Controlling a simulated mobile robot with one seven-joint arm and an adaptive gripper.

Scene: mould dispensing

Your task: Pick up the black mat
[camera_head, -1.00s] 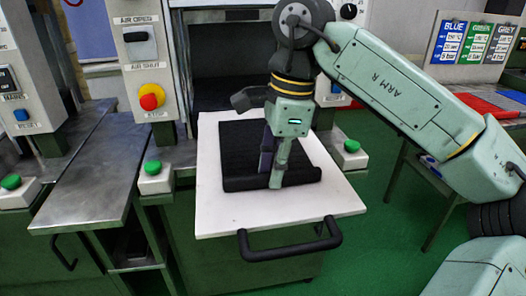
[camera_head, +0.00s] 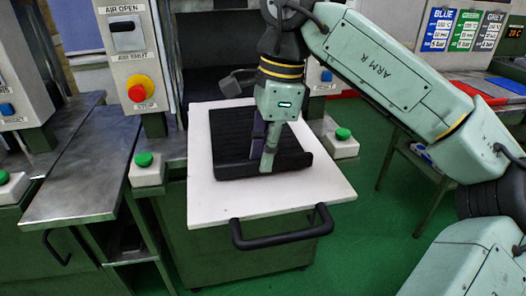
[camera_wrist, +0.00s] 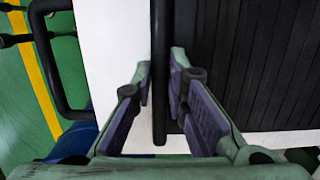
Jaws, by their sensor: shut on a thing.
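The black mat (camera_head: 230,145) lies on the white board (camera_head: 203,205), with a raised lip along its near edge. My gripper (camera_head: 265,168) points down at this near edge and is shut on the lip. In the wrist view, the lip of the black mat (camera_wrist: 240,60) passes between the two purple-padded fingers of my gripper (camera_wrist: 161,62). The mat's ribbed face spreads to the right there. In the head view the mat looks flat on the board, and my gripper hides part of it.
A black handle (camera_head: 285,238) sticks out at the board's near side. Button boxes with green buttons flank the board at left (camera_head: 147,170) and right (camera_head: 341,144). A metal bench (camera_head: 85,185) stands at left. The press opening is behind the mat.

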